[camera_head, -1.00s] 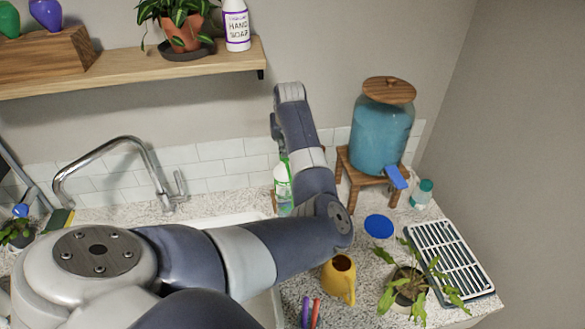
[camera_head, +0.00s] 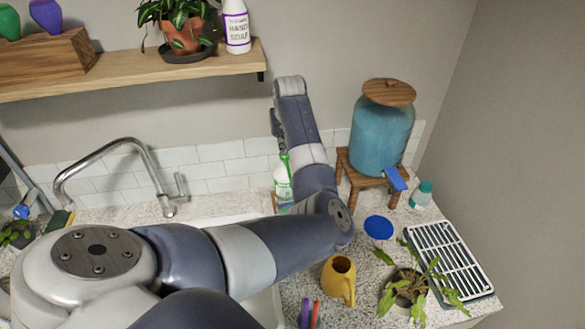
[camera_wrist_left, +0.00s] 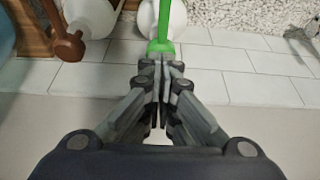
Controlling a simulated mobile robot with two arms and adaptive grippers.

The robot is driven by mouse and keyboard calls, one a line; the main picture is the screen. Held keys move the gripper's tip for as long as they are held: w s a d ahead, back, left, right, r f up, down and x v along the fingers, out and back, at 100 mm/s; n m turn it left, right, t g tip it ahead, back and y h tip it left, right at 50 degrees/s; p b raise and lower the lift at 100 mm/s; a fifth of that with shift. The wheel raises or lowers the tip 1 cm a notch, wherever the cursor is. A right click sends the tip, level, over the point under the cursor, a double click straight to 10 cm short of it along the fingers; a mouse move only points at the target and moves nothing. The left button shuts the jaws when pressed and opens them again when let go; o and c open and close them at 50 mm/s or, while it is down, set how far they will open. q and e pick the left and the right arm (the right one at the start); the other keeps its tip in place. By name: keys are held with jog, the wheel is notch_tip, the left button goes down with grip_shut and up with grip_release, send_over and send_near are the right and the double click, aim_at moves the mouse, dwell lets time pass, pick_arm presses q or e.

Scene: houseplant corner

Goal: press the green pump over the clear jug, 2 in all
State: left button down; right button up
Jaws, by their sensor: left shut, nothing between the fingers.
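The green pump (camera_head: 284,160) tops a white and green bottle (camera_head: 283,183) on the counter, partly hidden behind my left arm. In the left wrist view the green pump (camera_wrist_left: 165,25) stands just beyond the fingertips of my left gripper (camera_wrist_left: 162,62). The gripper is shut and empty, its tips close to the pump's green end; I cannot tell whether they touch. In the head view my arm hides most of the gripper. I cannot make out the clear jug in either view. My right gripper is not in view.
A brown-nozzled white bottle (camera_wrist_left: 90,18) is near the gripper's left in the wrist view. A blue dispenser (camera_head: 380,135) stands on a wooden stand (camera_head: 345,168) right of my arm. A yellow pitcher (camera_head: 337,285), a plant (camera_head: 408,280) and a rack (camera_head: 452,262) occupy the front right. A faucet (camera_head: 110,150) is left.

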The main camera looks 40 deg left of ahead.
pick_arm(q)
jog(key=shift+r, duration=0.1)
dwell(0.3)
jog(key=shift+r, duration=3)
jog(key=shift+f, duration=0.1)
